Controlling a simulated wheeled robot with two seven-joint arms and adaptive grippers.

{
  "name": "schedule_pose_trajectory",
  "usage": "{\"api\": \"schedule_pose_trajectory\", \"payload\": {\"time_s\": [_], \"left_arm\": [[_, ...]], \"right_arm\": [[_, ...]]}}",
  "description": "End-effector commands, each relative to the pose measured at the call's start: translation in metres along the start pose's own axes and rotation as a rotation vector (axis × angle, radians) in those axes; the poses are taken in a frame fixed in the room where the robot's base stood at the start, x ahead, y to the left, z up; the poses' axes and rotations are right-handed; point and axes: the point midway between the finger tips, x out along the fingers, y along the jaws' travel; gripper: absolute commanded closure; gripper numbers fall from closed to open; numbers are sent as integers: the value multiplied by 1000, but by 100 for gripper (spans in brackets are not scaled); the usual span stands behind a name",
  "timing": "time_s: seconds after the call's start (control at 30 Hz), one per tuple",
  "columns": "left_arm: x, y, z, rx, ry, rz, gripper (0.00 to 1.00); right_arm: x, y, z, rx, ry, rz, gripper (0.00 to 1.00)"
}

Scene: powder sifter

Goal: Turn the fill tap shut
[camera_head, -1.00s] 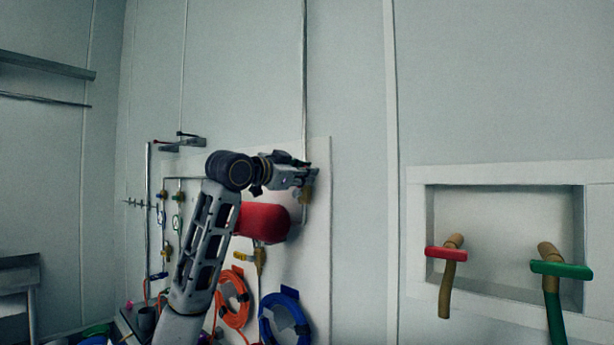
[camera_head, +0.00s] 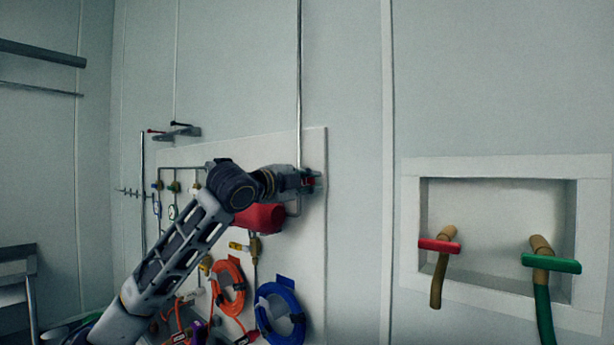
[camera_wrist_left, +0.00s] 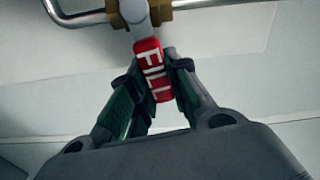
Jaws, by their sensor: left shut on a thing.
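The fill tap's red lever (camera_wrist_left: 153,70), lettered "FILL", sits between the fingertips of my left gripper (camera_wrist_left: 150,88) in the left wrist view. The gripper is shut on the lever. The lever joins a silver and brass valve body (camera_wrist_left: 135,12) on a metal pipe at the top of that view. In the head view my left gripper (camera_head: 308,181) is at the upper right of the white panel (camera_head: 314,230), with a bit of red lever showing between its fingers. The red tank (camera_head: 262,218) is just below my left wrist. My right gripper does not show.
Below the tank are a brass valve (camera_head: 245,246), an orange hose coil (camera_head: 228,285) and a blue hose coil (camera_head: 281,312). At the right, a wall recess holds a red-handled tap (camera_head: 439,246) and a green-handled tap (camera_head: 552,263). The wall between is bare.

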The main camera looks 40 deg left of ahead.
Motion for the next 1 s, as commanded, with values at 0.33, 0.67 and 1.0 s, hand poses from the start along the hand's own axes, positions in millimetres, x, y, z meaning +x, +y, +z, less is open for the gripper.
{"api": "schedule_pose_trajectory", "payload": {"time_s": [0.33,0.67,1.0], "left_arm": [[0,12,0,151,0,5,100],[0,14,0,175,2,4,100],[0,14,0,174,2,4,63]], "right_arm": [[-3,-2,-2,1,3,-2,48],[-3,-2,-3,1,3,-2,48],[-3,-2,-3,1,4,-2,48]]}}
